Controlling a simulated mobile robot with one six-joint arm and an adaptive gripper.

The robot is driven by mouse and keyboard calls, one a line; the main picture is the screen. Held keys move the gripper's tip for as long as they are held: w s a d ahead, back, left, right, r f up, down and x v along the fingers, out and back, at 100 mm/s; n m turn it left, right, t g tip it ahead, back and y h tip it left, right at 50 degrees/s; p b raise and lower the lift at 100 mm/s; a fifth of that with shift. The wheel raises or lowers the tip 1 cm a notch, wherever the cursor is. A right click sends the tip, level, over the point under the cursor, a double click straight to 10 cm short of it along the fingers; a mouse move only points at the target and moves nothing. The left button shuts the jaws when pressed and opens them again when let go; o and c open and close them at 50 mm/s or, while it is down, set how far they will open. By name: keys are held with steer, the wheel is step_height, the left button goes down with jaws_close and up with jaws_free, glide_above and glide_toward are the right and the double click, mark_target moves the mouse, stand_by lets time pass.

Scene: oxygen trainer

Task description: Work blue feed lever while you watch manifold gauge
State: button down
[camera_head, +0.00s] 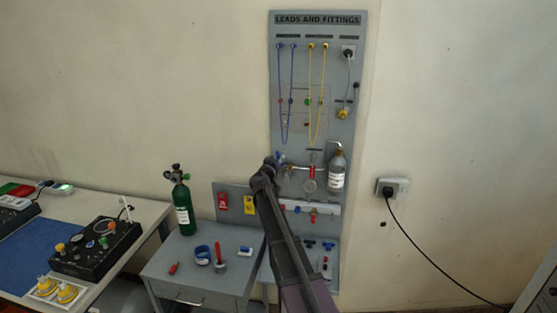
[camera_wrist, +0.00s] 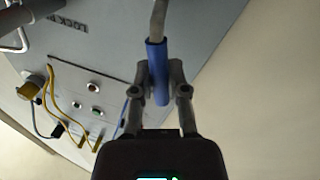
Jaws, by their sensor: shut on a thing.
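The blue feed lever (camera_wrist: 156,62) is a blue sleeve on a grey rod, upright in the wrist view. My gripper (camera_wrist: 157,82) is shut around the blue sleeve, one finger on each side. In the head view my gripper (camera_head: 270,163) is at the left end of the manifold pipe (camera_head: 298,168), with a bit of blue lever (camera_head: 280,156) showing beside it. A small round dial, which looks like the manifold gauge (camera_head: 309,186), hangs below the pipe. Its face is too small to read.
A grey cylinder (camera_head: 337,170) hangs right of the manifold. Blue and yellow leads (camera_head: 318,95) hang above on the board (camera_head: 274,100). A green cylinder (camera_head: 183,208) stands on the side table (camera_head: 165,265) with small tools. A wall socket (camera_head: 393,187) is at right.

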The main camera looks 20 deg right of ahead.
steer(key=shift+w, duration=0.15)
steer(key=c, duration=0.6)
jaws_free()
steer(key=shift+c, duration=0.2)
steer(key=shift+s, duration=0.25)
